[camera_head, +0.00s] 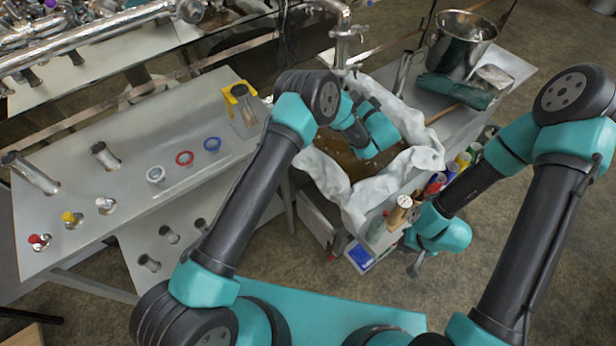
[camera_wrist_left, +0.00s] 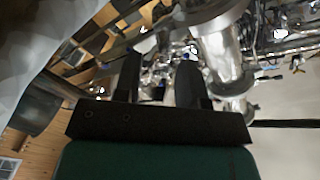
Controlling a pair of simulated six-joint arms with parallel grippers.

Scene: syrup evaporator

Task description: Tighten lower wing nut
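I cannot make out the lower wing nut in either view. A shiny steel pipe with a valve (camera_head: 345,35) stands at the back of the cloth-lined tub in the head view. In the left wrist view a large steel pipe fitting (camera_wrist_left: 217,50) is close, to the right of my left gripper (camera_wrist_left: 158,72). Its two dark fingers are apart, with nothing visibly held between them. In the head view its fingertips are hidden behind my teal wrist over the tub. My right gripper (camera_head: 415,266) is low beside the tub's front right corner; its opening is unclear.
A cloth-lined tub (camera_head: 425,157) of brown liquid is below my left wrist. A steel pot (camera_head: 462,42) and dark green gloves (camera_head: 455,90) are on the right bench. Bottles (camera_head: 398,212) line the tub's side.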

